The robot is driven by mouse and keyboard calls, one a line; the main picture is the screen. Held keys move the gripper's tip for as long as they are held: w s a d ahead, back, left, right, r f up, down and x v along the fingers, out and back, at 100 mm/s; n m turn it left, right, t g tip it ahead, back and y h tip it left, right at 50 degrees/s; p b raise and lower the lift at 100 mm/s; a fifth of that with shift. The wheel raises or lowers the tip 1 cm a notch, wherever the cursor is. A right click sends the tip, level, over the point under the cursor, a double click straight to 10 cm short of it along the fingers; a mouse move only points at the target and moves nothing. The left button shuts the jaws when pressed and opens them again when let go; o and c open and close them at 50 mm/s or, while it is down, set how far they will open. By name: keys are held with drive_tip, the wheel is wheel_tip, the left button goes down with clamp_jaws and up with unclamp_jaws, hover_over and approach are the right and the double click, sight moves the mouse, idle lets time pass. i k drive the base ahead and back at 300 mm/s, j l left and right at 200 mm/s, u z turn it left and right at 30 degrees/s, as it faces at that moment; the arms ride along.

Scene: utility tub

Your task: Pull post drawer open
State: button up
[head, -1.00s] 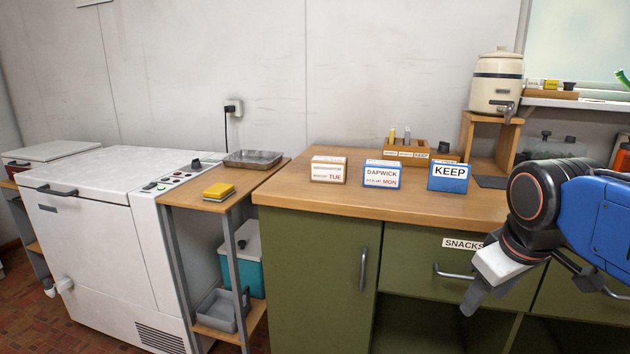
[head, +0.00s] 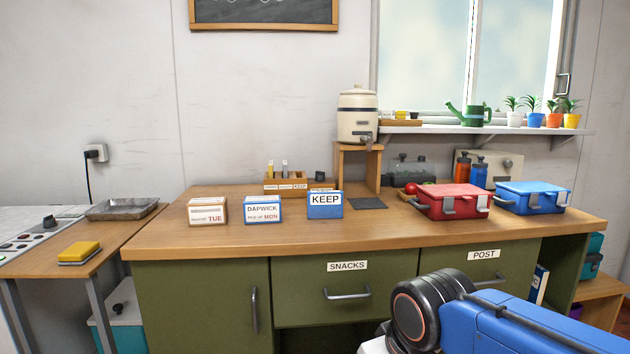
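The post drawer (head: 436,267) is the right green drawer under the wooden counter, marked with a white POST label (head: 484,254). Its front looks flush with the cabinet. Its grey bar handle (head: 491,281) shows only in part above my blue arm, which hides the lower part of the drawer. My gripper is below the bottom edge of the head view, so its fingers cannot be seen. The snacks drawer (head: 300,290), with its own bar handle (head: 347,294), is to the left and also looks shut.
A red case (head: 453,202) and a blue case (head: 532,198) stand above the post drawer. A cabinet door (head: 200,310) is at left.

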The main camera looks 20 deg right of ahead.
sight(509, 266)
drive_tip(key=z, duration=1.35)
drive_tip(key=k+l+u, duration=0.2)
drive_tip(key=l, duration=0.3)
drive_tip(key=k+l, duration=0.05)
